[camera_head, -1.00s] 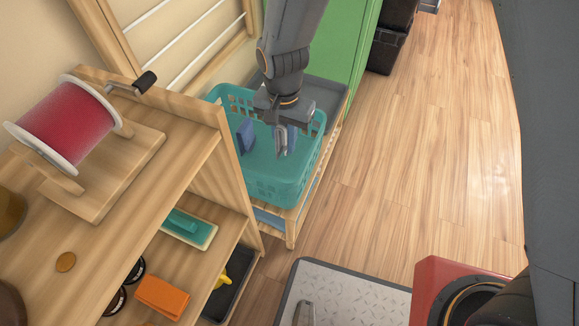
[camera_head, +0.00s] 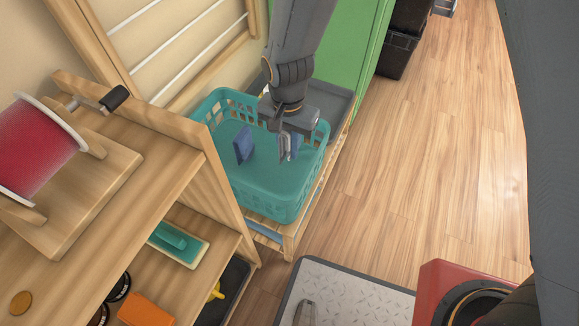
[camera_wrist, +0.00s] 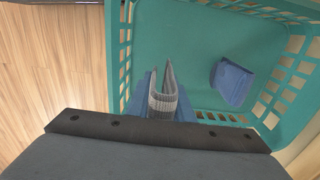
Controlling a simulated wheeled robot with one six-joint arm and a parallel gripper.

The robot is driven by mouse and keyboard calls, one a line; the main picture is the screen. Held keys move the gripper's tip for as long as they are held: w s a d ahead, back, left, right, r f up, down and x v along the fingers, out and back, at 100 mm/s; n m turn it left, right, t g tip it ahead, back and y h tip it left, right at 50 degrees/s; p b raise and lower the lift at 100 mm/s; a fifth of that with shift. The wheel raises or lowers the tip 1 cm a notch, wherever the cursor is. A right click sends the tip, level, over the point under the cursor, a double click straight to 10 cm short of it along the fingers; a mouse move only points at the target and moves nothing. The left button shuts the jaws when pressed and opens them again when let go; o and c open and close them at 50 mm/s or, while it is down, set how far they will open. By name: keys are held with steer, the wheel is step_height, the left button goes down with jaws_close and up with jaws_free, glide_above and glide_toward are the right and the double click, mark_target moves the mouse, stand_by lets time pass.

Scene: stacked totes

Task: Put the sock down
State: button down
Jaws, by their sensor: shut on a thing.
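My gripper (camera_head: 284,148) points down inside the teal laundry basket (camera_head: 262,205). It is shut on a blue sock (camera_head: 295,143), which shows on both sides of the fingers. In the wrist view the gripper (camera_wrist: 166,85) covers the middle of the held sock (camera_wrist: 186,108), near one basket wall. A second blue folded cloth piece (camera_head: 243,145) is in the basket, apart from the gripper, to its left in the head view. It shows on the right in the wrist view (camera_wrist: 232,83). Whether the held sock touches the basket floor cannot be told.
The basket stands on a low wooden rack (camera_head: 290,240). A grey tray (camera_head: 335,98) and a green cabinet (camera_head: 350,45) are behind it. A wooden shelf unit (camera_head: 130,190) with a red spool (camera_head: 35,150) stands at left. Open wooden floor (camera_head: 430,150) lies to the right.

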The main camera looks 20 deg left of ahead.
mark_target(289, 142)
steer(key=f, duration=0.3)
steer(key=f+b, duration=0.1)
steer(key=f, duration=0.2)
steer(key=shift+s+a, duration=0.15)
steer(key=shift+s, duration=0.05)
steer(key=shift+f+b, duration=0.55)
steer(key=shift+f, duration=1.15)
steer(key=shift+f, duration=0.15)
steer(key=c, duration=1.6)
jaws_free()
steer(key=shift+o, duration=0.2)
step_height(289, 142, up, 12)
steer(key=p, duration=0.3)
steer(key=shift+r, duration=0.2)
